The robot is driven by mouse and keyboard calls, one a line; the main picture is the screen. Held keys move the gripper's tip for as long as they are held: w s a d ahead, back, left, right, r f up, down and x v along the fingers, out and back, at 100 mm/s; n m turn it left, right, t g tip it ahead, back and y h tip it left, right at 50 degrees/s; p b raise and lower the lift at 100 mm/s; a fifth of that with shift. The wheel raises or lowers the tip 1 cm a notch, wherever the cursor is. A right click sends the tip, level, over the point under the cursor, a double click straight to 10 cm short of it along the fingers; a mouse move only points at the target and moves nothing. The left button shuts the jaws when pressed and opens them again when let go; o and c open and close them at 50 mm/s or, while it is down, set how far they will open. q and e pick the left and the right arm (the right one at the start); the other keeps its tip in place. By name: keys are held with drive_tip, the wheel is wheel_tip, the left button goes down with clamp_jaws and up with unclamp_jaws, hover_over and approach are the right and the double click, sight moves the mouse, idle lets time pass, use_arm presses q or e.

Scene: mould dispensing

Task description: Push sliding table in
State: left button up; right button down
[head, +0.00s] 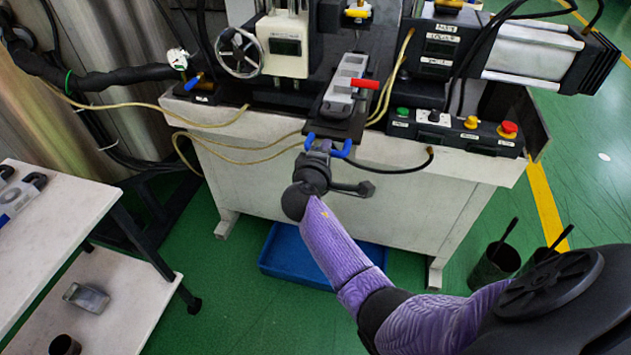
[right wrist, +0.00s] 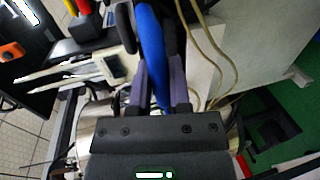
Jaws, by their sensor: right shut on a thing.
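The sliding table (head: 347,128) is a dark plate on the machine's white bench, reaching out to its front edge. A grey metal mould (head: 343,88) with a red lever (head: 365,83) lies on it. A blue handle (head: 311,140) is at the table's front end. My right gripper (head: 326,149) reaches up to this handle and is shut on it. In the right wrist view the blue handle (right wrist: 152,50) runs between the two dark fingers of my right gripper (right wrist: 159,90). My left gripper is not in view.
A control box (head: 455,131) with coloured buttons stands right of the sliding table. A handwheel (head: 239,53) is at the left. A blue bin (head: 290,262) lies below the bench. A white side table (head: 60,215) stands at the left. Hoses (head: 225,120) hang along the bench front.

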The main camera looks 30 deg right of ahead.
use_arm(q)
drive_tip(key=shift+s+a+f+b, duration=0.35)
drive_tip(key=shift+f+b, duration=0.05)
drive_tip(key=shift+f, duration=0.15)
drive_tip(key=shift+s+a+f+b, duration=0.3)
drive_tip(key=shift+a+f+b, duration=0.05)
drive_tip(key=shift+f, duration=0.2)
use_arm(e)
drive_tip(key=shift+r+x, duration=0.25)
drive_tip(key=shift+x, duration=0.9)
drive_tip(key=shift+r+x, duration=0.25)
drive_tip(key=shift+x, duration=0.9)
drive_tip(key=c, duration=0.6)
unclamp_jaws()
drive_tip(key=shift+w+d, duration=0.1)
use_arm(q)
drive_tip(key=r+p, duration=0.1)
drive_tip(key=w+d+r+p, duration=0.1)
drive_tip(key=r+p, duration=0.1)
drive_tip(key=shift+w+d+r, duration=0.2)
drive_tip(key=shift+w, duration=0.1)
use_arm(e)
approach(331, 135)
drive_tip(key=shift+f, duration=0.3)
